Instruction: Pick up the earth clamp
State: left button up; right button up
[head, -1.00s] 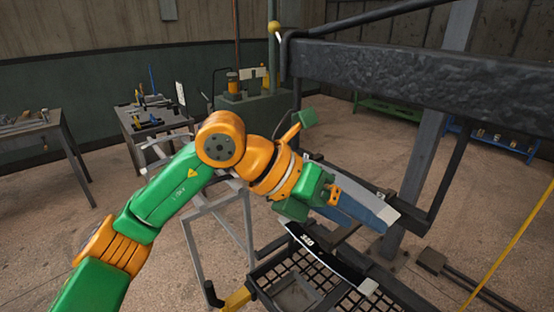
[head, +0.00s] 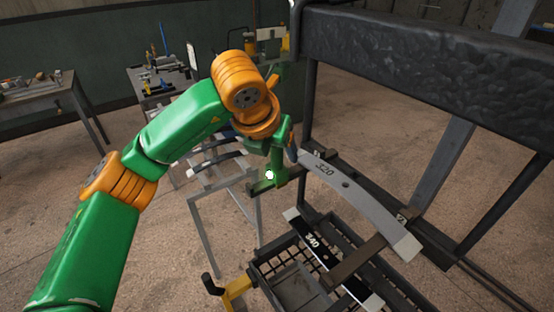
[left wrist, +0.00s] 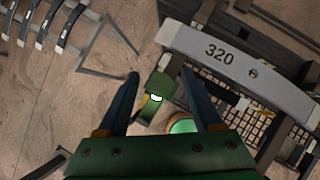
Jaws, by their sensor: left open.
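A green block-like piece with a bright white oval, which looks like the earth clamp (head: 269,184), is at the dark bar's end beside the left end of the spring marked 320. It also shows in the left wrist view (left wrist: 160,82), between my left fingers. A yellow part shows at its left side there. My left gripper (head: 264,143) is open, its two blue fingers spread apart with nothing held between them. Its fingertips (left wrist: 159,74) lie to either side of the green piece in that view; I cannot tell the depth gap. My right gripper is not in view.
The grey spring marked 320 (head: 365,203) lies close at right, under a heavy dark beam (head: 430,70). The spring marked 340 (head: 313,241) lies over a black mesh basket (head: 262,285). A yellow bracket (head: 235,289) juts out at left. Workbenches stand behind.

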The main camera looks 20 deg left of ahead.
pick_arm(q)
jog(key=shift+w+f, duration=0.15)
jog(key=shift+w, duration=0.15)
jog(key=shift+c, duration=0.9)
jog(key=shift+s+d, duration=0.1)
jog(key=shift+s, duration=0.1)
jog(key=c, duration=0.7)
jog(key=shift+s+r, duration=0.25)
grip_shut()
jog(key=shift+w, duration=0.2)
